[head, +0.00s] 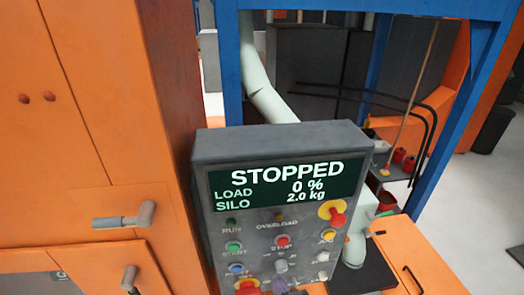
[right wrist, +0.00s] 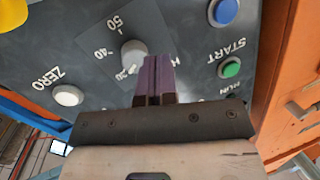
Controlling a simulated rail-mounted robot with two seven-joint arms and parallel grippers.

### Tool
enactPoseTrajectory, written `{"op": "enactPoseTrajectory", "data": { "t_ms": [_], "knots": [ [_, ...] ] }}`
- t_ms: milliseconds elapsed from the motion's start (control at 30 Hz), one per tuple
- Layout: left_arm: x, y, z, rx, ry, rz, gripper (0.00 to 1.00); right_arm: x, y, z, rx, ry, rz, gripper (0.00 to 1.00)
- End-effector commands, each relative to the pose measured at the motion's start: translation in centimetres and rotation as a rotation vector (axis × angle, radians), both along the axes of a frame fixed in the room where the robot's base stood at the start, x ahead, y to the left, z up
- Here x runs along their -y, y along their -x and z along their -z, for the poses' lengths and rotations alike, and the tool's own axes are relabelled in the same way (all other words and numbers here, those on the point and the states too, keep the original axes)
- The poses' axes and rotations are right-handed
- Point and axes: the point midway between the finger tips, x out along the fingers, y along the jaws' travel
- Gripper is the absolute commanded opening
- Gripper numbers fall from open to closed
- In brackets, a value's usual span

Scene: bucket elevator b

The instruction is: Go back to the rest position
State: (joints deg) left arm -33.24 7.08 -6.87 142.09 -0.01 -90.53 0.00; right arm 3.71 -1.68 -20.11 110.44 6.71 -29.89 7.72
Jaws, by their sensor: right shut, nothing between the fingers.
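The box's display (head: 285,182) reads STOPPED, load 0 %, silo 2.0 kg. My left gripper is not in view.
A yellow-and-red knob (head: 333,213) sticks out at the panel's right. An orange cabinet (head: 110,100) with grey handles stands close on the left. Behind the box are a blue frame (head: 228,60) and a pale pipe (head: 258,80). Open floor (head: 480,200) shows at the right.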

Motion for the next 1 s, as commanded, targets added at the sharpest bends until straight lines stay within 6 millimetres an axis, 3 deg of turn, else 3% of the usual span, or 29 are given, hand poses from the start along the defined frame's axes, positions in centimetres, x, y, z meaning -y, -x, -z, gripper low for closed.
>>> {"op": "enactPoseTrajectory", "data": {
  "t_ms": [167,267,367,633,833,1000],
  "knots": [
    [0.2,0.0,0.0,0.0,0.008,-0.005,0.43,2.6,2.0,1.1,-0.225,0.206,-0.003,0.0],
    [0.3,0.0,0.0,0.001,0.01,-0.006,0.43,4.7,4.2,2.2,-0.358,0.304,0.002,0.0],
    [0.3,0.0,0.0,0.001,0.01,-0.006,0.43,7.0,7.0,3.4,-0.487,0.381,0.011,0.0],
    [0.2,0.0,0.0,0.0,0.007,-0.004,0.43,13.6,16.8,6.1,-0.756,0.483,0.083,0.0],
    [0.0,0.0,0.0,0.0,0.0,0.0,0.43,16.3,22.3,8.1,-0.842,0.51,0.111,0.0],
    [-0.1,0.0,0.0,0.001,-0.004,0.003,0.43,17.4,26.9,11.1,-0.961,0.542,0.098,0.0]
  ]
}}
